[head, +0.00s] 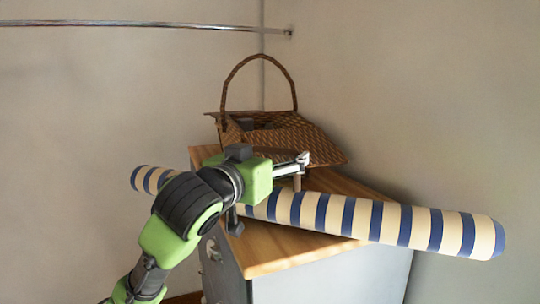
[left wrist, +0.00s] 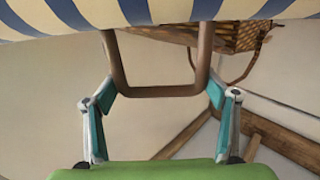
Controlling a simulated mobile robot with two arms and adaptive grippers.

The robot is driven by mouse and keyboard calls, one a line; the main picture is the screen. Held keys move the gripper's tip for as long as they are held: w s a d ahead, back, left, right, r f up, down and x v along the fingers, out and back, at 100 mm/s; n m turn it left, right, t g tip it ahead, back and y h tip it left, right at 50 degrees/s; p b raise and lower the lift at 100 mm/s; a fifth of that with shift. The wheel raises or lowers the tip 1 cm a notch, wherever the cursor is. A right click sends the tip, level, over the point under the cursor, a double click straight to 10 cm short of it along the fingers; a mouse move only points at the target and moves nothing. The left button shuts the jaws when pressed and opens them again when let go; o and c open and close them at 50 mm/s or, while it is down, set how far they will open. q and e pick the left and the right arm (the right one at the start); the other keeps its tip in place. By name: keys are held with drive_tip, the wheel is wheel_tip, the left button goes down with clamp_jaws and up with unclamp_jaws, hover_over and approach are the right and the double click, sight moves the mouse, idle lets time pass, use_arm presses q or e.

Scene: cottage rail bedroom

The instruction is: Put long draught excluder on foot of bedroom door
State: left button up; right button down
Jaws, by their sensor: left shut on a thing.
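The long draught excluder is a blue and cream striped roll (head: 390,222). It lies across the head view from mid-left to the right edge, its right end looking larger. Its stripes fill the top of the left wrist view (left wrist: 170,12). A brown U-shaped handle (left wrist: 155,91) joins it. My left gripper (head: 268,190) is shut on this handle, a finger at each side in the left wrist view. My gripper and arm hide part of the roll. I cannot tell whether the roll touches the cabinet top below. The bedroom door is not recognisable in these views. My right gripper is not in view.
A cabinet with a wooden top (head: 275,248) and pale sides stands in the corner under the roll. A wicker basket with a tall handle (head: 285,135) stands on it, close behind the roll. A metal rail (head: 130,24) runs along the wall at upper left.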

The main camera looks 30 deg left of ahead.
use_arm(q)
drive_tip(key=shift+s+f, duration=0.15)
drive_tip(key=shift+f, duration=0.3)
drive_tip(key=o, duration=2.1)
drive_tip(key=shift+f, duration=0.2)
drive_tip(key=shift+s, duration=0.1)
drive_tip(key=shift+r, duration=0.15)
